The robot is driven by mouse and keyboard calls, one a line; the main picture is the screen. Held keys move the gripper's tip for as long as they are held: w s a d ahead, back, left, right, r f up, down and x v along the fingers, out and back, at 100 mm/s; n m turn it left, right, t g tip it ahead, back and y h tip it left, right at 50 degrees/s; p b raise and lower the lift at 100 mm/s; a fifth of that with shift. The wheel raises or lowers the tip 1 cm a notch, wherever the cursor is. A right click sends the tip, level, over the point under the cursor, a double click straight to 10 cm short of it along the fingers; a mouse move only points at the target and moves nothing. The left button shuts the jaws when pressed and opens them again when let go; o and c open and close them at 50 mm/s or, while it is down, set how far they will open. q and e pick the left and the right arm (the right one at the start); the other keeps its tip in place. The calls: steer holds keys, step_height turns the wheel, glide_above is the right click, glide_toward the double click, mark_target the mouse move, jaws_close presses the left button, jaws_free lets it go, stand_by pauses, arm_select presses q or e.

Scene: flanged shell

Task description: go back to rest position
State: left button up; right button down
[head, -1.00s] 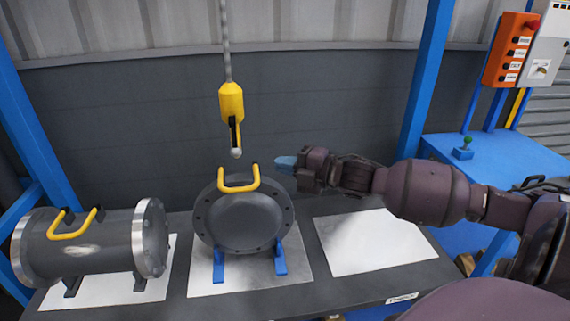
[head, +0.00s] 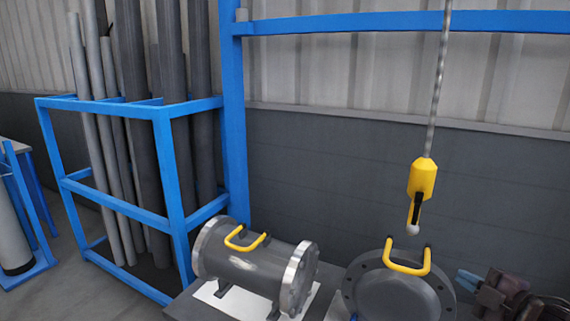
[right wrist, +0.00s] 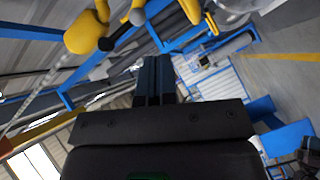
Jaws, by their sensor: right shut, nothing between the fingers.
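My right gripper (head: 468,281) is at the lower right of the head view, just right of the round flanged cover (head: 395,296), with its blue fingertips pointing left. It is shut and empty; its fingers (right wrist: 154,80) are together in the right wrist view. The flanged cover has a yellow handle (head: 407,268) on top. A flanged cylindrical shell (head: 252,268) with a yellow handle (head: 246,239) lies on the bench to the left. A yellow hoist hook (head: 422,180) hangs on its chain above the cover. My left gripper is not in view.
A blue rack (head: 165,165) with several upright grey pipes (head: 140,120) stands at the left. A blue post (head: 233,110) and crossbeam (head: 380,25) frame the bench. Open floor (head: 70,270) shows at the lower left.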

steer(key=s+a+f+m+g+h, duration=0.15)
steer(key=s+f+m, duration=0.25)
steer(key=f, duration=0.4)
steer(key=s+a+f+m+h, duration=0.25)
steer(key=s+f+m, duration=0.2)
steer(key=f, duration=0.35)
steer(key=s+a+f+m+g, duration=0.1)
steer(key=s+a+f+m, duration=0.2)
steer(key=s+a+f, duration=0.1)
steer(key=s+a+f+m+g+h, duration=0.1)
steer(key=s+a+f+m+g, duration=0.1)
steer(key=s+a+f+m, duration=0.2)
steer(key=s+a+f, duration=0.1)
steer(key=s+f, duration=0.2)
steer(key=s, duration=0.2)
steer(key=shift+s+f, duration=0.25)
steer(key=shift+s, duration=0.05)
